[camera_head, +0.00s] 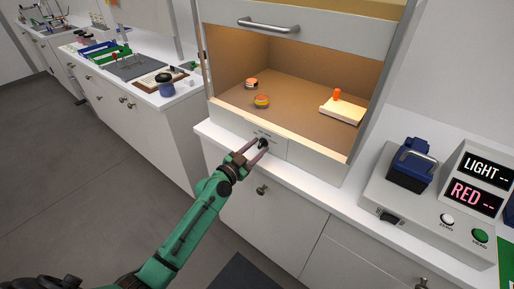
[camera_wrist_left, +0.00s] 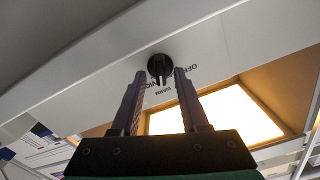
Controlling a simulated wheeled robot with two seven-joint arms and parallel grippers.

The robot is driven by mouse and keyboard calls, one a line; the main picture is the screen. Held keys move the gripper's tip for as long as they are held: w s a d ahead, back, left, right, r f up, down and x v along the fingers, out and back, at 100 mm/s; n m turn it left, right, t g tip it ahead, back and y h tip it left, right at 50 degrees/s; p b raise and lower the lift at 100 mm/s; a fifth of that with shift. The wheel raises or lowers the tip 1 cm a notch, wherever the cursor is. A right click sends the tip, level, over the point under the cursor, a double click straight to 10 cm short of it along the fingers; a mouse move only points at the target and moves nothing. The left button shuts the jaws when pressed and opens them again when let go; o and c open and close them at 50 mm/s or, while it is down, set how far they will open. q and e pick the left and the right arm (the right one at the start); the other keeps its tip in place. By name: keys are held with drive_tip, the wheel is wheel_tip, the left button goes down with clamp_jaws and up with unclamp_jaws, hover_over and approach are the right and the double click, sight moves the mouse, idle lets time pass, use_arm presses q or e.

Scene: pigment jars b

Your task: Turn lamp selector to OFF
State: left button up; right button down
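The lamp selector is a round black knob (camera_head: 263,143) on the white front panel below the lit cabinet opening. In the left wrist view the knob (camera_wrist_left: 159,66) has a raised grip bar that stands roughly upright in the picture. In the wrist view a gap shows between the fingertips (camera_wrist_left: 159,73) and the grip bar. My right gripper is not in view.
The cabinet floor (camera_head: 290,112) glows warm and holds two small orange-topped jars (camera_head: 262,101) and a pale block (camera_head: 342,111) with an orange item. A raised sash handle (camera_head: 268,25) is above. A meter console (camera_head: 430,215) stands right. Drawer knobs (camera_head: 262,190) project below the counter.

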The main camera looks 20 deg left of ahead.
use_arm(q)
clamp_jaws()
drive_tip(key=shift+n, duration=0.3)
drive_tip(key=n, duration=0.2)
drive_tip(key=shift+a+n+b, duration=0.1)
drive_tip(key=shift+n+b, duration=0.2)
drive_tip(key=n, duration=0.4)
drive_tip(key=shift+w+a+n, duration=0.1)
drive_tip(key=shift+n, duration=0.2)
drive_tip(key=n, duration=0.4)
drive_tip(key=shift+a, duration=0.1)
drive_tip(key=shift+f+n, duration=0.1)
drive_tip(key=shift+n, duration=2)
